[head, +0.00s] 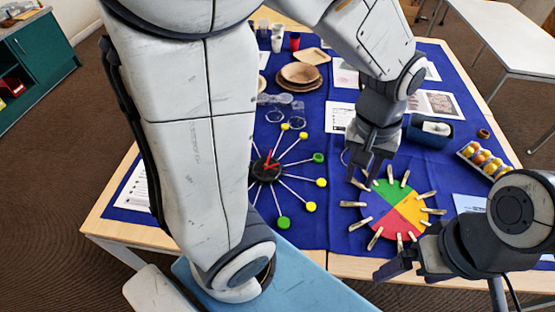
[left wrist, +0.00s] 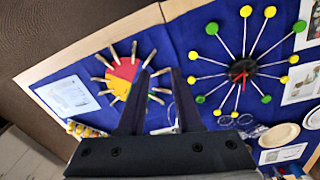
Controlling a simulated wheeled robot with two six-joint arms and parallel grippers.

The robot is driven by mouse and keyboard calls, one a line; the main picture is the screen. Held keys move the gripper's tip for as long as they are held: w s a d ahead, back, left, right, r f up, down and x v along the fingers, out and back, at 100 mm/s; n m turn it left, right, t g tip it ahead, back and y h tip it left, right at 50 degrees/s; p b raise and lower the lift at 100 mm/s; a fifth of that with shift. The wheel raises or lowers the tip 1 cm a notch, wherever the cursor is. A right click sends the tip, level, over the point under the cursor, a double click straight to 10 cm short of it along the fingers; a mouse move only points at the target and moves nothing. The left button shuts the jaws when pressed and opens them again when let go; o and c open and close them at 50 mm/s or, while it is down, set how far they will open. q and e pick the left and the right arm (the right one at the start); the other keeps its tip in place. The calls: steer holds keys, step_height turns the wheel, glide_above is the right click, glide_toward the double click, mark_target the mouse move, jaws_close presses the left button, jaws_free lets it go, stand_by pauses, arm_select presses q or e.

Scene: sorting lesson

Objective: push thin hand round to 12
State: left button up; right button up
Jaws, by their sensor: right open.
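The clock (head: 262,176) lies on the blue cloth, with a black face, red hands (head: 270,161) and thin spokes ending in yellow and green balls. The red hands also show on the clock in the left wrist view (left wrist: 242,71); which one is thin is too small to tell. My left gripper (head: 368,175) is open and empty, right of the clock and above the far edge of a coloured wheel; its fingers also show in the left wrist view (left wrist: 159,71). My right gripper (head: 392,266) is open and empty at the table's front edge, nearer than the wheel.
The red, green and yellow wheel (head: 388,190) has wooden clothespins around its rim. Blue cloth (head: 325,205) is clear between clock and wheel.

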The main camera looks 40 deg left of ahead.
arm_select(q)
steer(key=w+a+f+n+b, duration=0.4)
steer(key=w+a+f+n, duration=0.4)
steer(key=a, duration=0.4)
steer(key=n+b, duration=0.5)
steer(key=n, duration=0.6)
glide_above(275, 164)
steer(key=s+d, duration=0.1)
steer(key=s, duration=0.1)
step_height(275, 164, down, 11)
steer(key=shift+y, duration=0.3)
steer(key=f, duration=0.9)
steer(key=shift+d+f, duration=0.25)
arm_select(e)
step_height(275, 164, down, 11)
steer(key=shift+f, duration=0.15)
arm_select(q)
jaws_close()
